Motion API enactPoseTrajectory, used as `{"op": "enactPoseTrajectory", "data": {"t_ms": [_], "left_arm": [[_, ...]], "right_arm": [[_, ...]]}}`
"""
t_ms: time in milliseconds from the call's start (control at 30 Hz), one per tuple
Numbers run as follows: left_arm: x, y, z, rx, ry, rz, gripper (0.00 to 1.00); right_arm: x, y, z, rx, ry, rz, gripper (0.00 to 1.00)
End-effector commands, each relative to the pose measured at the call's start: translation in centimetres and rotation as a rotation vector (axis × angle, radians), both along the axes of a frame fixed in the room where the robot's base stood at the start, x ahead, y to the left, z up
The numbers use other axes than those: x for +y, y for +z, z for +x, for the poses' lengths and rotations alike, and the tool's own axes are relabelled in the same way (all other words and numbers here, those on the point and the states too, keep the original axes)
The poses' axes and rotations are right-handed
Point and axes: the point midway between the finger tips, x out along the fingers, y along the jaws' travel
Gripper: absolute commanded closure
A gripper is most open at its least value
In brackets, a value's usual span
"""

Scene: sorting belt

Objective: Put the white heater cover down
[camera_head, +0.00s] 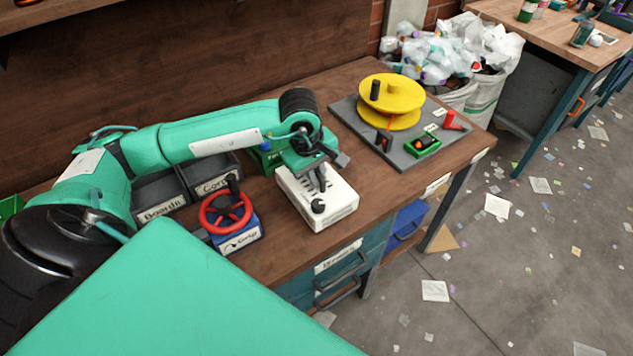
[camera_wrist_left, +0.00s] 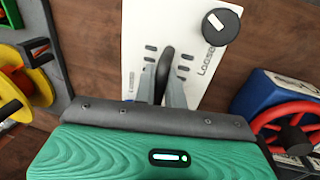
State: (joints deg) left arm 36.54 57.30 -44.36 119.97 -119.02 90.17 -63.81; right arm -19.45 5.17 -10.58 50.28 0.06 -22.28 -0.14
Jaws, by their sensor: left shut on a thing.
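The white heater cover (camera_head: 335,208) is a white box with dark slots, a black knob and a black upright handle. It is over the middle of the wooden bench (camera_head: 280,250), near the front edge. My left gripper (camera_head: 318,182) comes down on it from above. In the left wrist view, the left gripper's fingers (camera_wrist_left: 164,80) are shut on the black handle of the cover (camera_wrist_left: 150,30). I cannot tell whether the cover's underside touches the bench. My right gripper is not in view.
A grey board (camera_head: 350,118) with a yellow reel (camera_head: 392,97) stands right of the cover. A blue box with a red handwheel (camera_head: 226,212) is close on its left. Dark labelled bins (camera_head: 160,190) and a green box (camera_head: 264,158) are behind. Bare bench lies between cover and board.

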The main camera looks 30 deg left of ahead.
Motion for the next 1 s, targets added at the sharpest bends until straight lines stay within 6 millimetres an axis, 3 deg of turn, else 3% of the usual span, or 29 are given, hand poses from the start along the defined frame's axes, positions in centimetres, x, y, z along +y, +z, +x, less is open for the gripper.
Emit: {"op": "enactPoseTrajectory", "data": {"t_ms": [233,633,667,767,1000], "left_arm": [[0.0,-3.5,-0.1,0.003,0.000,0.000,1.00],[0.0,-4.0,0.0,0.000,0.000,0.000,1.00],[0.0,-4.0,0.0,0.001,0.000,0.000,0.86],[0.0,-3.9,0.0,0.001,0.000,0.000,0.67],[0.0,-3.9,-0.1,0.002,0.000,0.001,0.66]], "right_arm": [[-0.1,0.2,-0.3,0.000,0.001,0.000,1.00],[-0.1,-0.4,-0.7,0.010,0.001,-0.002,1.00],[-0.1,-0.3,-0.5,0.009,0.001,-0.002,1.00],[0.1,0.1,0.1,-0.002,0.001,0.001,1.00],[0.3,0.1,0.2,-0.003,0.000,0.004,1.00]]}}
